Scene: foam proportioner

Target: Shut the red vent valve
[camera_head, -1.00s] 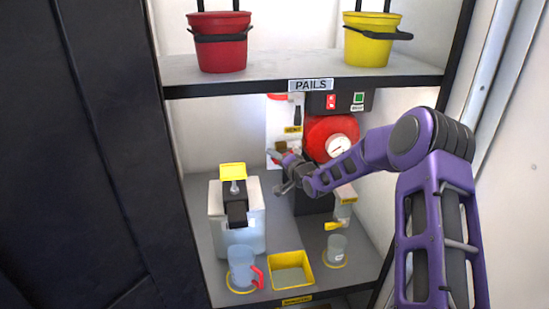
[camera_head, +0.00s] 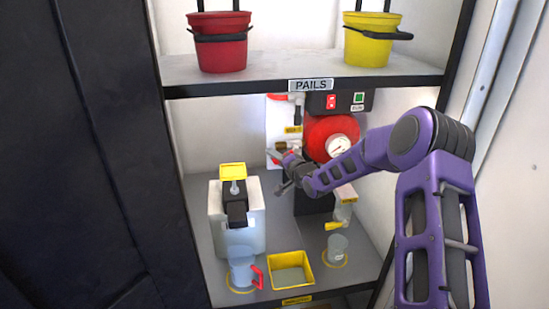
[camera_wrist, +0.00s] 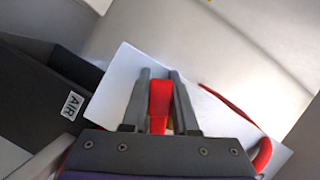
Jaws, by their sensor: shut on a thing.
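A red lever (camera_wrist: 160,98) stands between the two fingers of my gripper (camera_wrist: 160,76) in the wrist view, with a white panel behind it. My gripper is shut on this lever. In the head view my gripper (camera_head: 274,157) is at the white back panel (camera_head: 272,125), just below a small yellow label (camera_head: 293,129) whose text I cannot read surely. The gripped lever is mostly hidden there by my gripper. Another red handle (camera_head: 277,97) sits at the top of the panel, beside a grey pipe.
A red round unit with a gauge (camera_head: 338,146) and a dark box stand right of the panel. A white tank (camera_head: 248,232), jug (camera_head: 242,266), yellow tray (camera_head: 303,258) and clear cup (camera_head: 338,249) stand on the lower shelf. The pails shelf (camera_head: 270,72) is above.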

